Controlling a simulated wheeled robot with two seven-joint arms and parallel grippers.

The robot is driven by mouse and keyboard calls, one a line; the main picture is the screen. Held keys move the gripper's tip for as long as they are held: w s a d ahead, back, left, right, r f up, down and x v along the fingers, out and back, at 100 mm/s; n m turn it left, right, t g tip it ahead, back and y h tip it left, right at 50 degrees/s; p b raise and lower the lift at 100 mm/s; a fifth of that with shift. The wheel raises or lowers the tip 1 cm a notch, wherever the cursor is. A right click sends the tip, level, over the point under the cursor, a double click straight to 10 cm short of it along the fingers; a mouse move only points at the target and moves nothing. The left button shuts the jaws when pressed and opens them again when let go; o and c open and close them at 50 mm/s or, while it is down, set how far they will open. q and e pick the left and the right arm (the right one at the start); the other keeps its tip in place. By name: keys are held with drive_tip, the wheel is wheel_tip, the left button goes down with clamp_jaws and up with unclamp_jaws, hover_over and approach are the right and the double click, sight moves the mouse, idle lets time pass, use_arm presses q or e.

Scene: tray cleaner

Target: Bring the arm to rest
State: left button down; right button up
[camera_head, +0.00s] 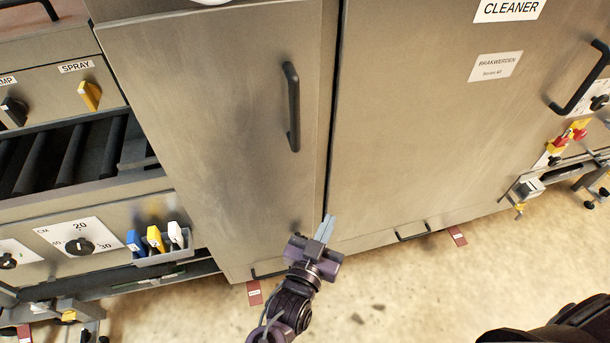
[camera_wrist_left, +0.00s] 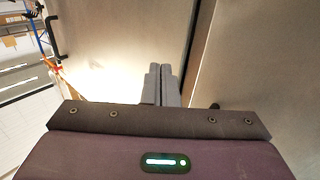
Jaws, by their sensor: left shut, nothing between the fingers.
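My left gripper (camera_head: 327,228) is in front of the lower part of the tray cleaner's steel front, near the dark vertical gap between two panels. Its two grey fingers lie together with nothing between them. In the left wrist view the fingers (camera_wrist_left: 161,85) are side by side against a bright steel panel. In the head view the left arm (camera_head: 290,305) comes up from the bottom edge. A dark rounded part at the bottom right (camera_head: 560,325) looks like mine, but no right gripper shows.
The cleaner's door (camera_head: 215,90) has a black vertical handle (camera_head: 291,107). Another black handle (camera_head: 585,80) is at the right. On the left are a roller conveyor (camera_head: 70,155), knobs, and a small holder with blue, yellow and white items (camera_head: 155,240).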

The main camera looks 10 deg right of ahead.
use_arm(q)
drive_tip(key=s+a+f+n+g+y, duration=0.1)
drive_tip(key=s+a+f+g+y, duration=0.15)
drive_tip(key=a+f, duration=0.6)
drive_tip(key=s+a+f+g+y, duration=0.2)
drive_tip(key=s+a+f, duration=0.15)
drive_tip(key=f, duration=1.05)
drive_tip(key=s+a+f+n+g+y, duration=0.1)
drive_tip(key=s+a+f+g+y, duration=0.1)
drive_tip(key=a+f, duration=0.7)
drive_tip(key=s+a+f+n+g+y, duration=0.1)
drive_tip(key=s+a+f+g, duration=0.1)
drive_tip(key=s+a+f, duration=0.3)
drive_tip(key=s+a+f+n+g+y, duration=0.1)
drive_tip(key=s+a+f, duration=0.4)
drive_tip(key=s, duration=0.5)
drive_tip(key=s+a+f+g+y+p, duration=0.1)
drive_tip(key=s+a+f+g, duration=0.3)
drive_tip(key=s, duration=0.4)
drive_tip(key=shift+s+a+f+n+y, duration=0.3)
drive_tip(key=shift+a+f+n+y, duration=0.1)
drive_tip(key=shift+a+f+y, duration=0.25)
